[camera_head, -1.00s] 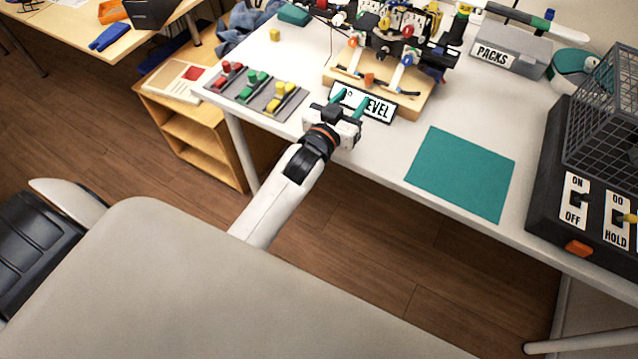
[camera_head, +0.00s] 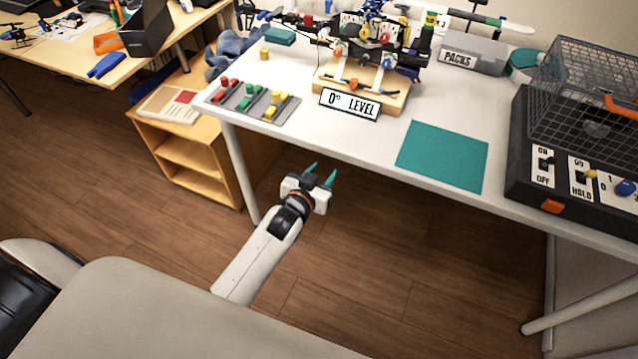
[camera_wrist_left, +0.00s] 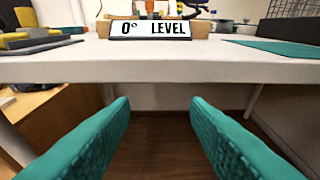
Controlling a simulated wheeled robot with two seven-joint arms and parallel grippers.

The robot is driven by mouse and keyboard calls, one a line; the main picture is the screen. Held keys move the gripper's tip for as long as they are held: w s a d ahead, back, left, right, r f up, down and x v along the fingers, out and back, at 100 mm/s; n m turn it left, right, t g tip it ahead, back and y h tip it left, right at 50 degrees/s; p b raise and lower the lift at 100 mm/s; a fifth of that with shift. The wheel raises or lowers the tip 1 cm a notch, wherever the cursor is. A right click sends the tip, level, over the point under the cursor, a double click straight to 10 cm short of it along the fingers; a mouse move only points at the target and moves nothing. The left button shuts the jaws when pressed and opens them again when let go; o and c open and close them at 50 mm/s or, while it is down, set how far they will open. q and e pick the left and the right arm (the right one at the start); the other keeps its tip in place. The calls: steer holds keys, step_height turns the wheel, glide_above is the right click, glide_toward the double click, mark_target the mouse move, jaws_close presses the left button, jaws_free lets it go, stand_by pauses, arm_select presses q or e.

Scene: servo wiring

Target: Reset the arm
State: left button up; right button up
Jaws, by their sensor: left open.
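My left gripper (camera_head: 321,175) is in front of the white table's near edge, apart from it and over the floor in the head view. Its two teal fingers are spread with nothing between them; they also show in the left wrist view (camera_wrist_left: 160,145), pointing toward the table edge. My right gripper is not in view. On the table, a wooden stand (camera_head: 391,101) bears a rig with servos and wires. A sign reading "0° LEVEL" (camera_head: 349,103) is on its front, and it also shows in the left wrist view (camera_wrist_left: 150,29).
The white table (camera_head: 330,143) holds a grey tray (camera_head: 240,108) with red, green and yellow connectors, a teal mat (camera_head: 443,155), a "PACKS" box (camera_head: 474,54) and a black switch box (camera_head: 520,165) with a wire cage (camera_head: 590,95). A wooden shelf (camera_head: 190,155) stands left.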

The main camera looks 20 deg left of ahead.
arm_select(q)
steer(key=shift+s+f, duration=0.2)
steer(key=shift+f, duration=0.45)
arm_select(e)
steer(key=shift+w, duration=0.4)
arm_select(q)
steer(key=shift+f, duration=0.1)
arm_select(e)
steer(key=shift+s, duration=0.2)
